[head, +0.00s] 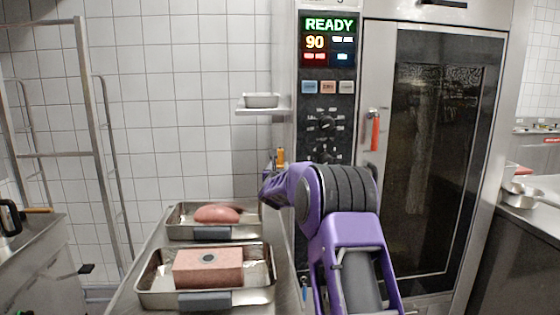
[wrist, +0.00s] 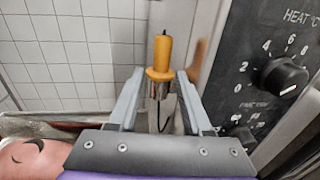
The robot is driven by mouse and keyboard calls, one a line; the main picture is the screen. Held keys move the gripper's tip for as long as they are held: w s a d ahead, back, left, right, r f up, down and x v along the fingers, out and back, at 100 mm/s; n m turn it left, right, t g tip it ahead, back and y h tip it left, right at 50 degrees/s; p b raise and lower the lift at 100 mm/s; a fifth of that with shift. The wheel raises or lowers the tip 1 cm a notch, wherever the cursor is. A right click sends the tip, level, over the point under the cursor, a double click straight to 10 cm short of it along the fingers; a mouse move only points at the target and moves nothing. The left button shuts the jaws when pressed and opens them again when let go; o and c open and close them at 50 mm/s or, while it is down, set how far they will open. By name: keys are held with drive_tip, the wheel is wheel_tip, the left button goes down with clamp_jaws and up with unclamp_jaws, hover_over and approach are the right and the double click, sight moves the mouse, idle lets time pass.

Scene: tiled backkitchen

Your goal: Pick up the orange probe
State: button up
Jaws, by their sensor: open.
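The orange probe (wrist: 162,52) stands upright in the wrist view, with a collar around its handle and a metal lower part. A dark cable or thin rod shows below it. My gripper (wrist: 161,76) is open, with one finger on each side of the probe's collar and lower part. I cannot tell whether either finger touches it. In the head view the top of the probe (head: 281,155) shows just behind my gripper (head: 268,180), beside the oven's control panel. My arm hides its lower part there.
The oven's control panel (head: 326,100) with knobs is close on the right. Two metal trays (head: 150,294) hold a meat block (head: 208,267) and a pink meat piece (head: 217,214). A small shelf (head: 262,112) with a pan is above. A tall rack stands left.

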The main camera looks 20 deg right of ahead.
sight(280, 161)
drive_tip(key=shift+p+x, duration=0.8)
drive_tip(key=shift+x, duration=1.8)
drive_tip(key=shift+r, duration=0.1)
clamp_jaws()
